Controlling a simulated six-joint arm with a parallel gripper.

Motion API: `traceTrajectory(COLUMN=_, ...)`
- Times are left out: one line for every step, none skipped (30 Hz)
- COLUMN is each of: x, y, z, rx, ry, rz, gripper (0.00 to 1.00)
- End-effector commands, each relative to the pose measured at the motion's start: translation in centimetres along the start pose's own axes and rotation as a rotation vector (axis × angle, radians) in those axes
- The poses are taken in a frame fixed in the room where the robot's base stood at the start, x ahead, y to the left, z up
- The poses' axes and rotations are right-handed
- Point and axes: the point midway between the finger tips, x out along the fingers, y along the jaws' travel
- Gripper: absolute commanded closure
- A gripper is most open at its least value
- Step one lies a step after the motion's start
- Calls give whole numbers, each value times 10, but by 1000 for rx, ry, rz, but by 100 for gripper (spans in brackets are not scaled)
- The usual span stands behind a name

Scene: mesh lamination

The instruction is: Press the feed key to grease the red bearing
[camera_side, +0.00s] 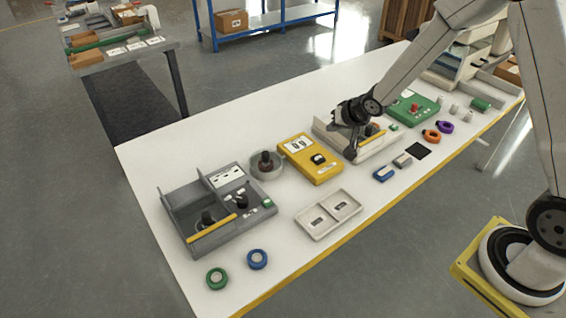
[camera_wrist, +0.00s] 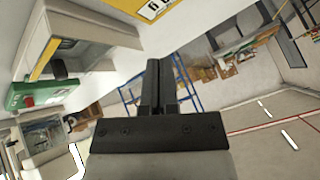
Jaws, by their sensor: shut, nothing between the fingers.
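My gripper (camera_side: 354,146) is shut and empty, over the front left part of a white machine with a yellow bar (camera_side: 370,139). Whether it touches the machine cannot be told. In the wrist view the fingers (camera_wrist: 161,62) are together. I cannot make out a red bearing; rings in view are green (camera_side: 217,279), blue (camera_side: 257,259), orange (camera_side: 431,135) and purple (camera_side: 444,127). A green box (camera_side: 418,103) with a red knob (camera_side: 413,107) stands beyond the white machine and shows in the wrist view (camera_wrist: 30,93). Which control is the feed key is unclear.
A yellow box (camera_side: 310,163), a dark-knobbed round pot (camera_side: 265,168) and a grey machine (camera_side: 225,232) stand to the left. A two-part tray (camera_side: 328,218) and a blue U-shaped piece (camera_side: 384,174) lie in front.

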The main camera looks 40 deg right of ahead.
Motion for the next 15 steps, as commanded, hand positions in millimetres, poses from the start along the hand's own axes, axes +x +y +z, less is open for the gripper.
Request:
traceTrajectory(x=10, y=1, z=-4, rx=27, ry=11, rz=-16, gripper=100)
traceTrajectory(x=14, y=1, z=-5, rx=43, ry=16, rz=-26, gripper=100)
traceTrajectory(x=20, y=0, z=-8, rx=63, ry=25, rz=-42, gripper=100)
traceTrajectory(x=24, y=0, z=-9, rx=78, ry=29, rz=-51, gripper=100)
traceTrajectory(x=28, y=-1, z=-11, rx=90, ry=35, rz=-63, gripper=100)
traceTrajectory(x=33, y=-1, z=-12, rx=107, ry=39, rz=-74, gripper=100)
traceTrajectory(x=36, y=-1, z=-14, rx=119, ry=43, rz=-83, gripper=100)
traceTrajectory(x=39, y=-1, z=-15, rx=128, ry=45, rz=-90, gripper=100)
traceTrajectory(x=42, y=-1, z=-16, rx=140, ry=49, rz=-100, gripper=100)
traceTrajectory(x=43, y=-2, z=-17, rx=147, ry=51, rz=-106, gripper=100)
traceTrajectory(x=45, y=-2, z=-17, rx=155, ry=52, rz=-110, gripper=100)
traceTrajectory(x=47, y=-2, z=-18, rx=161, ry=53, rz=-115, gripper=100)
traceTrajectory(x=48, y=-2, z=-18, rx=164, ry=54, rz=-119, gripper=100)
traceTrajectory(x=48, y=-2, z=-18, rx=167, ry=55, rz=-121, gripper=100)
traceTrajectory(x=49, y=-2, z=-19, rx=169, ry=56, rz=-124, gripper=100)
